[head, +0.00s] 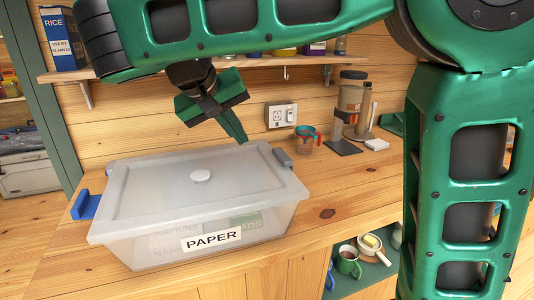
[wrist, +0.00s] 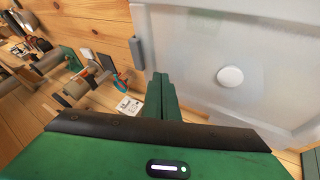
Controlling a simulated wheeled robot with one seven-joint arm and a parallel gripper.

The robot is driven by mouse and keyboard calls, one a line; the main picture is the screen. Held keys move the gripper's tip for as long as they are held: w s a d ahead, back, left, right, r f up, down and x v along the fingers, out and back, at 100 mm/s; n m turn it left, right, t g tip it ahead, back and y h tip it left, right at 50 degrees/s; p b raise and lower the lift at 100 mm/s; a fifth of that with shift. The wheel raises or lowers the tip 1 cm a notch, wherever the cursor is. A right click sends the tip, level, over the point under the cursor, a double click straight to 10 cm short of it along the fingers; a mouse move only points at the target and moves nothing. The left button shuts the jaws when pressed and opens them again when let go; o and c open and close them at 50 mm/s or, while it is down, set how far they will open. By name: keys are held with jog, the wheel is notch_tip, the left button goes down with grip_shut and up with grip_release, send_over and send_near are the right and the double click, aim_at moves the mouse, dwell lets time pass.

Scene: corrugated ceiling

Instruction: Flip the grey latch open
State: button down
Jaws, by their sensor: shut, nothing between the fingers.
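A clear plastic box with a frosted lid (head: 180,180) stands on the wooden counter, labelled PAPER. The grey latch (head: 283,157) is on the lid's right edge, near the back corner. It also shows in the wrist view (wrist: 137,52) as a small grey bar along the lid's edge. A blue latch (head: 86,204) sticks out from the box's left end. My green gripper (head: 243,139) is shut and empty, pointing down near the lid's back right corner, to the left of the grey latch. In the wrist view its fingertips (wrist: 162,78) are apart from the latch.
A round white knob (head: 201,176) is on the lid. A shelf (head: 240,62) runs above. Counter right of the box is clear.

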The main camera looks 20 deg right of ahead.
aim_at(282, 165)
jog(key=x, duration=1)
jog(key=shift+f, duration=0.15)
jog(key=shift+d, duration=1.95)
